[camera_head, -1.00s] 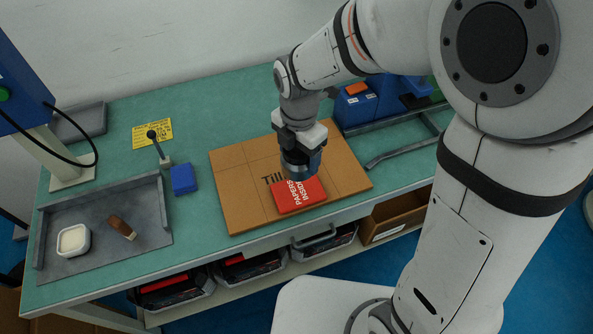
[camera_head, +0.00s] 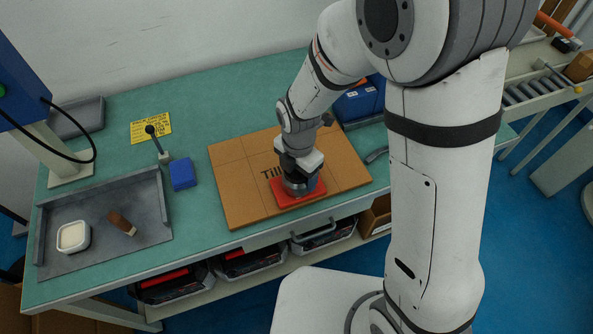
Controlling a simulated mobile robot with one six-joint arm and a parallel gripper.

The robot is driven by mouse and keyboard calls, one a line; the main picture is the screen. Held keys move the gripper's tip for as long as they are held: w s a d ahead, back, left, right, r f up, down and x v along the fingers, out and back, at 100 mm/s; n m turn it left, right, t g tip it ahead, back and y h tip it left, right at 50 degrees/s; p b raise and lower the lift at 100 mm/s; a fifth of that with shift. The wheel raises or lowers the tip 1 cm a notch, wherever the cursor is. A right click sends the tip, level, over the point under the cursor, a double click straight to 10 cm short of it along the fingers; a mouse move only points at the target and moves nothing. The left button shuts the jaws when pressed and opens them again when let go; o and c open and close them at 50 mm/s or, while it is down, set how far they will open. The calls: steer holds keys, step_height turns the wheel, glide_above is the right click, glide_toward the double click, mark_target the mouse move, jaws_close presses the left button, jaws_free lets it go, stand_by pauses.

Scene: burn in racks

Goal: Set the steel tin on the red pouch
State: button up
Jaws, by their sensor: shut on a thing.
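The red pouch (camera_head: 282,198) lies flat on the brown cardboard sheet (camera_head: 237,190), near its front edge. The steel tin (camera_head: 297,188) is a short dark grey metal cylinder. My gripper (camera_head: 299,176) points down and is shut on the tin. It holds the tin upright over the middle of the pouch, and the tin's lower edge looks at or very close to the pouch's top. I cannot tell for certain whether they touch. The gripper and tin hide most of the pouch's printing.
A grey tray (camera_head: 152,238) at the left holds a white dish (camera_head: 73,237) and a brown-handled brush (camera_head: 122,224). Blue bins (camera_head: 358,106) stand behind right.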

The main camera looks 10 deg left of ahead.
steer(key=shift+f, duration=0.25)
steer(key=o, duration=1)
steer(key=shift+r, duration=0.1)
steer(key=shift+o, duration=0.2)
step_height(320, 180, up, 12)
steer(key=shift+r, duration=0.15)
steer(key=s+d+r+m+t, duration=0.1)
steer(key=s+d+r+m, duration=0.1)
steer(key=d+m, duration=0.5)
steer(key=s+d+r+m+t, duration=0.1)
steer(key=s+d+r+m, duration=0.2)
steer(key=d+m, duration=0.5)
steer(key=s+d+r+m, duration=0.2)
steer(key=d+m, duration=0.6)
steer(key=m, duration=0.6)
steer(key=shift+s+r+t, duration=0.4)
steer(key=shift+s, duration=0.15)
